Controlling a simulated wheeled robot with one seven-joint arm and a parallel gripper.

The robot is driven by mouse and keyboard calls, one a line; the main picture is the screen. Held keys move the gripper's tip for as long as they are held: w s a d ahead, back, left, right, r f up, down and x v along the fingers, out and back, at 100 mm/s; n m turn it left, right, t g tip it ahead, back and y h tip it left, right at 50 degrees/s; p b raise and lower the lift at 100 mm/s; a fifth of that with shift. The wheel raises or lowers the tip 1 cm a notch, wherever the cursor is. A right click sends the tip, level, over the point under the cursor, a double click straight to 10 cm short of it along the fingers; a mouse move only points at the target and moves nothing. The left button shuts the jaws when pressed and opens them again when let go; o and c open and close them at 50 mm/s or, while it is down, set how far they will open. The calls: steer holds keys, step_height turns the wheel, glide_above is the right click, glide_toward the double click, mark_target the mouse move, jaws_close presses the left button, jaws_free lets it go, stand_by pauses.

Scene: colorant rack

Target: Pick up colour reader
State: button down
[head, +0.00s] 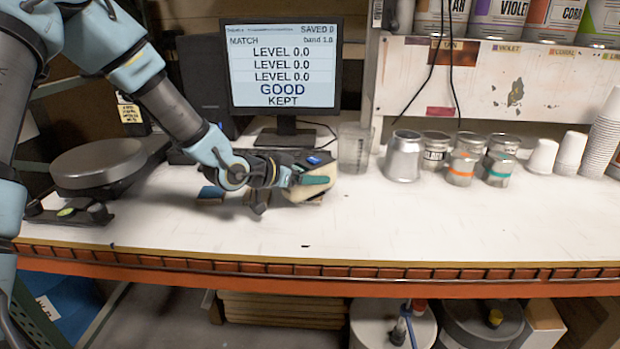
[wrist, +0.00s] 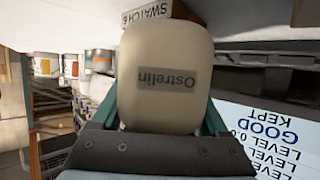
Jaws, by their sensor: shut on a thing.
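My gripper (head: 303,181) is low over the middle of the white worktop. Its teal fingers, also in the wrist view (wrist: 163,112), are closed on both sides of a cream, rounded thing (wrist: 165,45) labelled "Ostrelin". That cream thing also shows at the fingertips in the head view (head: 312,190). A dark device with a small lit blue screen (head: 319,159) lies just behind my gripper, partly hidden by it. I cannot tell which of these is the colour reader, or whether the held thing touches the worktop.
A monitor (head: 283,65) reading "GOOD KEPT" stands behind. A clear beaker (head: 353,150), a metal pot (head: 404,158), several small tins and white cups stand to the right. A round scale-like device (head: 98,163) is at left. The front right worktop is clear.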

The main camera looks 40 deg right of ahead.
steer(key=shift+r, duration=0.15)
step_height(320, 180, up, 10)
steer(key=shift+f+b, duration=0.1)
steer(key=shift+b, duration=0.4)
stand_by(0.6)
